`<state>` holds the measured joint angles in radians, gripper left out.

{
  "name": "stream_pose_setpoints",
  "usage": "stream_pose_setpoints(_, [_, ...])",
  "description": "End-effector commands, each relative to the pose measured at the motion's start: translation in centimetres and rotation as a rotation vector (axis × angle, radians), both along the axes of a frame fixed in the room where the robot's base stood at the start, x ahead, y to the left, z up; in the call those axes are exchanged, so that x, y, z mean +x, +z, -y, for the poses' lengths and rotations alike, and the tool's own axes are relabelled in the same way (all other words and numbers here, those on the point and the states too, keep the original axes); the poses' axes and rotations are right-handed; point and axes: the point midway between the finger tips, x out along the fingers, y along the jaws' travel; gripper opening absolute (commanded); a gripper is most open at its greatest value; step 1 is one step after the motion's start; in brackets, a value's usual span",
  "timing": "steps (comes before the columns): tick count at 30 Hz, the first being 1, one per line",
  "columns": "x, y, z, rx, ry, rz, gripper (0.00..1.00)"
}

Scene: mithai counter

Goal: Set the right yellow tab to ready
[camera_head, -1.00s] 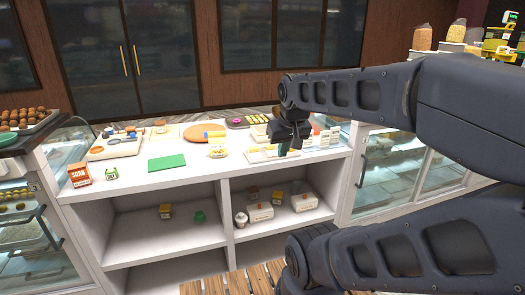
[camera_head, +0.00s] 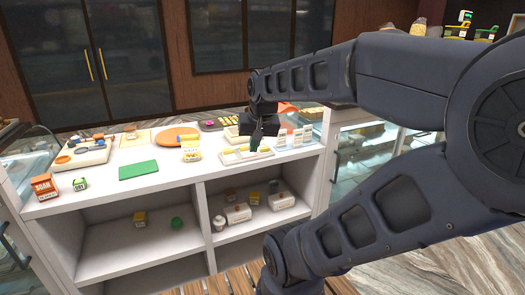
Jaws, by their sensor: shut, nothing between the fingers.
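A white tray-like panel (camera_head: 232,160) lies on the counter below my gripper. Small yellow pieces show on it: one (camera_head: 243,149) just left of my fingers and one (camera_head: 264,149) just right of them. They look like the tabs, but they are too small to read their setting. My gripper (camera_head: 255,148) points down over the panel, its fingers shut and empty. The fingers hide part of the panel. I cannot tell whether they touch a tab.
White upright cards (camera_head: 292,138) stand right of the panel. A yellow-labelled box (camera_head: 190,153) stands to its left, then a green mat (camera_head: 138,170). An orange box marked SOAK (camera_head: 44,187) is at the far left. The counter's front strip is mostly clear.

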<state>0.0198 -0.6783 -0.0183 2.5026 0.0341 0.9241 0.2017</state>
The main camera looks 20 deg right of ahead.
Motion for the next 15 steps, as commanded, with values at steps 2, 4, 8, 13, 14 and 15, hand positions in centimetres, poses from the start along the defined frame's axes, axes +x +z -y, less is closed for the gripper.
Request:
stream_pose_setpoints(2, [1.7, 0.0, 0.5, 0.062, -0.119, -0.010, 0.00])
stream_pose_setpoints(4, [3.1, 0.0, 0.9, 0.117, -0.229, -0.018, 0.00])
stream_pose_setpoints(8, [5.7, -0.1, 1.9, 0.217, -0.435, -0.030, 0.00])
stream_pose_setpoints(13, [9.1, -0.6, 3.5, 0.343, -0.711, -0.050, 0.00])
stream_pose_setpoints(14, [9.7, -0.7, 3.8, 0.365, -0.760, -0.053, 0.00])
stream_pose_setpoints(15, [10.5, -0.9, 4.2, 0.394, -0.825, -0.056, 0.00])
